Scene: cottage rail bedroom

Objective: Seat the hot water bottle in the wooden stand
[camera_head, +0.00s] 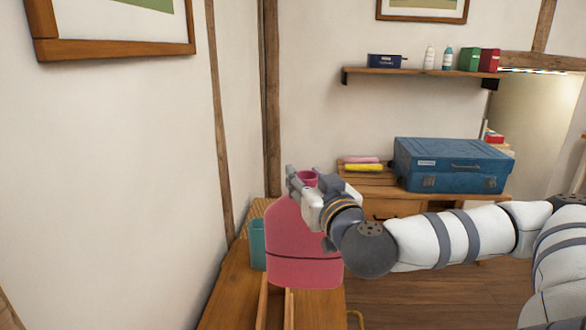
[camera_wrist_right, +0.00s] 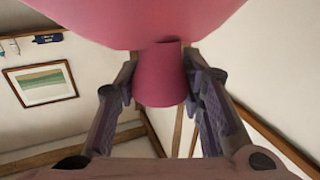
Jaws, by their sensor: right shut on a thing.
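The pink hot water bottle (camera_head: 305,245) hangs upright with its neck up in the head view. My right gripper (camera_head: 308,183) is shut on its neck, and the wrist view shows the neck (camera_wrist_right: 160,80) between the two fingers. The wooden stand (camera_head: 288,308) is on the wooden table, with upright slats showing below and in front of the bottle. The bottle hides much of the stand, so I cannot tell whether its lower edge is inside or just above or behind it. My left gripper is not in view.
A teal item (camera_head: 257,244) stands just left of the bottle, near the wall. The wooden table (camera_head: 226,308) has bare room at the left. A blue case (camera_head: 450,165) and folded cloths (camera_head: 362,164) lie on furniture at the back.

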